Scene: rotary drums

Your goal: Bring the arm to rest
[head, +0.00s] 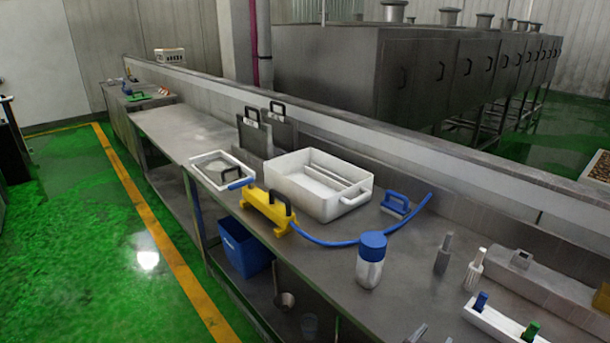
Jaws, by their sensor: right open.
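My right gripper (417,333) shows only as a small grey tip at the bottom edge, right of centre, by the front of the steel bench (325,262). It is open, with nothing seen between its fingers. The rest of that arm is out of the picture. My left gripper and arm are not in view.
A white-and-blue bottle (370,265), a yellow tool with a blue hose (266,210), a white tub (318,190) and a blue-handled brush (395,204) stand on the bench. A white holder (492,322) is at lower right. The green floor (80,240) at left is clear.

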